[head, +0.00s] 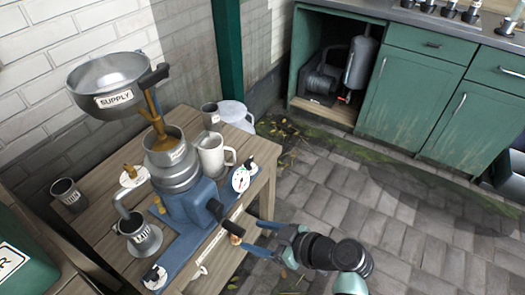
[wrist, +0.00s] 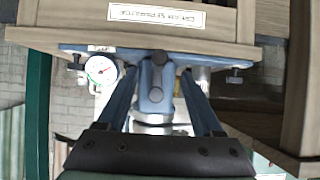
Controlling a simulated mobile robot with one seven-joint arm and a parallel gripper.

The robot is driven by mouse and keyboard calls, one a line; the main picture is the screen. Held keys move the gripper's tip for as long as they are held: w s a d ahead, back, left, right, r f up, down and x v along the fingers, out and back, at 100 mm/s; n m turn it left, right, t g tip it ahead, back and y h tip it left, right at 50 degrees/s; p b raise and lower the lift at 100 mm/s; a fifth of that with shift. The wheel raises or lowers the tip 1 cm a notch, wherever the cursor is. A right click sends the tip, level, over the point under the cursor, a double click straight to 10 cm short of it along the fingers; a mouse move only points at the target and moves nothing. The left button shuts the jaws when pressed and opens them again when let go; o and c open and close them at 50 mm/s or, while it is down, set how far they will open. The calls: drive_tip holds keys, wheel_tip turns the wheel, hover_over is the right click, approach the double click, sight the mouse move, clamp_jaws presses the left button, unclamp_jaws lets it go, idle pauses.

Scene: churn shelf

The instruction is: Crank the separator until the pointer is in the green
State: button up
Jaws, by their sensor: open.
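The separator (head: 180,205) has a blue body and a metal bowl on top, and stands on a wooden table. Its round white dial (head: 241,178) is on the right side and also shows in the wrist view (wrist: 101,69). The dial has a red pointer, but its exact reading is too small to tell. A dark crank (head: 222,217) sticks out at the front right, with a brown knob (head: 236,239) at its end. My gripper (head: 250,236) is open, its blue fingers just right of the knob. In the wrist view my fingers (wrist: 160,78) straddle a blue-grey part; contact cannot be told.
A metal cup (head: 140,236) stands under the spout.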

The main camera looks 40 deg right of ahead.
sight(242, 232)
drive_tip(key=shift+b+x, duration=1.8)
drive_tip(key=shift+x, duration=1.95)
drive_tip(key=shift+w, duration=0.1)
clamp_jaws()
